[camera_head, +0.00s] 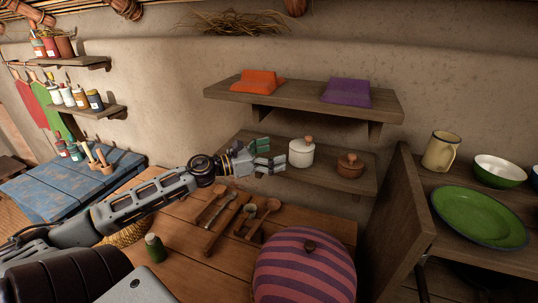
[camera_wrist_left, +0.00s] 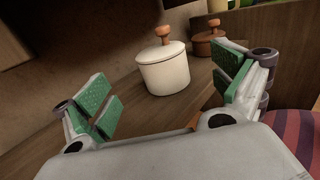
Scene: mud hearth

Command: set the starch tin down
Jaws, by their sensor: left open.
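A white lidded tin with a round wooden knob, the likeliest starch tin (camera_head: 301,153), stands upright on the lower wall shelf (camera_head: 336,183). No label on it can be read. My left gripper (camera_head: 272,154) is open and empty, just left of the tin in the head view. In the left wrist view the tin (camera_wrist_left: 164,70) stands upright beyond the spread green-padded fingers (camera_wrist_left: 168,88), in line with the gap between them. A gap shows between fingers and tin. My right gripper is not in view.
A brown lidded pot (camera_head: 350,166) stands right of the tin. An upper shelf (camera_head: 300,97) with orange and purple cloths hangs above. A side cabinet (camera_head: 405,220) bounds the right.

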